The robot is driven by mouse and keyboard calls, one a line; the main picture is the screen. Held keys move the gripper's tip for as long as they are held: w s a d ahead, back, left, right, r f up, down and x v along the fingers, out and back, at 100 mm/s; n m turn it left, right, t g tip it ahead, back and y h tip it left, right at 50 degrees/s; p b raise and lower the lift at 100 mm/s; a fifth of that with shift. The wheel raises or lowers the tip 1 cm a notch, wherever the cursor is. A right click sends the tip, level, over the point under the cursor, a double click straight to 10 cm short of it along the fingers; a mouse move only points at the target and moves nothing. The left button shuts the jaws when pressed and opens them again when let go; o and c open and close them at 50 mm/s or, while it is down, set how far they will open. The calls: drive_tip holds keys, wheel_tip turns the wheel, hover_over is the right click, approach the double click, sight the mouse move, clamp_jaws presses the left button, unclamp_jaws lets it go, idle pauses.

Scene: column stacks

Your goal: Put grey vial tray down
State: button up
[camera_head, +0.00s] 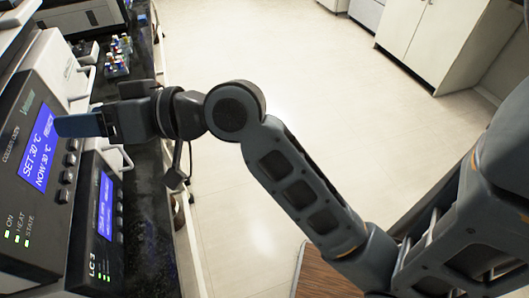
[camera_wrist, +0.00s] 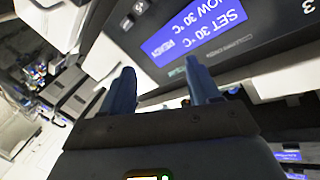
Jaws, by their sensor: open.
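My gripper (camera_head: 75,125) is in front of the dark column oven (camera_head: 40,112), close to its blue lit display in the head view. In the wrist view, my gripper's two blue fingers (camera_wrist: 162,88) stand apart, with no tray visible between them. A small rack with coloured vials (camera_head: 117,66) stands on the black counter at the upper left of the head view. I cannot tell whether it is the grey vial tray. No other vial tray shows clearly, and the space beyond the fingertips is partly hidden.
A second unit with a blue display (camera_head: 105,205) stands below the oven, with light handles nearby. The black counter (camera_head: 150,235) runs along the instruments. The pale floor (camera_head: 290,60) is open, and white cabinets (camera_head: 430,45) stand at the upper right.

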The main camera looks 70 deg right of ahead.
drive_tip(key=s+a+f+m+h, duration=0.1)
drive_tip(key=s+f+m+h, duration=0.15)
drive_tip(key=s+f, duration=0.5)
drive_tip(key=s+f+n, duration=0.2)
drive_tip(key=s+n, duration=0.1)
drive_tip(key=s, duration=0.9)
drive_tip(key=s+f+n+g+h, duration=0.1)
drive_tip(key=s+f+n, duration=0.1)
drive_tip(key=s, duration=1)
drive_tip(key=shift+a+n+g, duration=0.3)
drive_tip(key=shift+a+n, duration=0.1)
drive_tip(key=shift+n, duration=0.05)
drive_tip(key=shift+a+h, duration=0.1)
drive_tip(key=shift+h, duration=0.15)
